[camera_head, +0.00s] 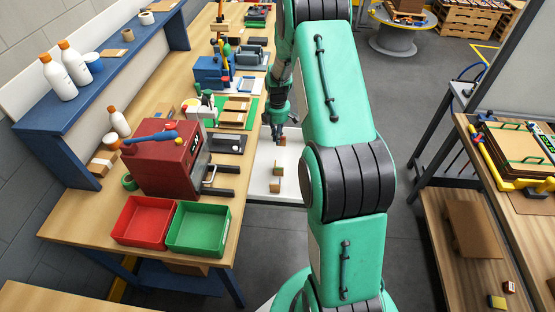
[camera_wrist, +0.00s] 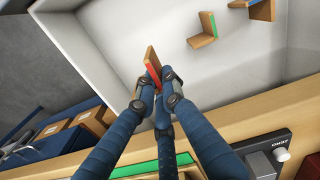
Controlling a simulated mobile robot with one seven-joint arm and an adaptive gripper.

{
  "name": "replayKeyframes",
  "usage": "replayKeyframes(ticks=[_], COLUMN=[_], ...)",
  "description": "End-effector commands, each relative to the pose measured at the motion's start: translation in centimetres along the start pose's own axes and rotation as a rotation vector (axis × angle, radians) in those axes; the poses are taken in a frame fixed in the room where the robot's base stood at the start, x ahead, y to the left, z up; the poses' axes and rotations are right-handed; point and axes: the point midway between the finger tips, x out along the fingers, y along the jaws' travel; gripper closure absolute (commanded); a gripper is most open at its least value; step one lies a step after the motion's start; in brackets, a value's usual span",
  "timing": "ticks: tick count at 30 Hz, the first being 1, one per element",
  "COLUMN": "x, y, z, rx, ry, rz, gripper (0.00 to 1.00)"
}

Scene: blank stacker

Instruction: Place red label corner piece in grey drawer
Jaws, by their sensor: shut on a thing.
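My gripper (camera_wrist: 155,84) is shut on a small wooden corner piece with a red label (camera_wrist: 151,62) in the wrist view. The piece is tilted between the fingertips, over the open light grey drawer (camera_wrist: 245,60). I cannot tell from the picture whether it touches the drawer floor. In the head view, my gripper (camera_head: 280,138) is over the far part of the drawer (camera_head: 262,185), beside the workbench edge. The held piece is not clear there. A corner piece with a green label (camera_wrist: 206,30) and another corner piece (camera_wrist: 262,9) are in the drawer.
The workbench (camera_head: 230,220) runs along the left, with a red bin (camera_head: 142,222), a green bin (camera_head: 198,229) and a red machine (camera_head: 167,158). The bench edge lies close to my fingers in the wrist view. The drawer floor around the pieces is mostly bare.

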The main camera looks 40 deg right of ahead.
Motion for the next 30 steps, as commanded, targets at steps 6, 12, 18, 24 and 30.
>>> replayKeyframes(ticks=[6, 12, 18, 24, 30], x=[3.4, 5.0, 5.0, 5.4, 7.5], y=[-0.1, 0.0, 0.0, -0.1, -0.1], z=[0.0, 0.0, 0.0, 0.0, 0.0], rx=[0.0, 0.0, 0.0, 0.0, 0.0], ry=[0.0, 0.0, 0.0, 0.0, 0.0], rz=[-0.002, -0.001, 0.0, -0.001, -0.003], gripper=[1.0, 1.0, 1.0, 1.0, 1.0])
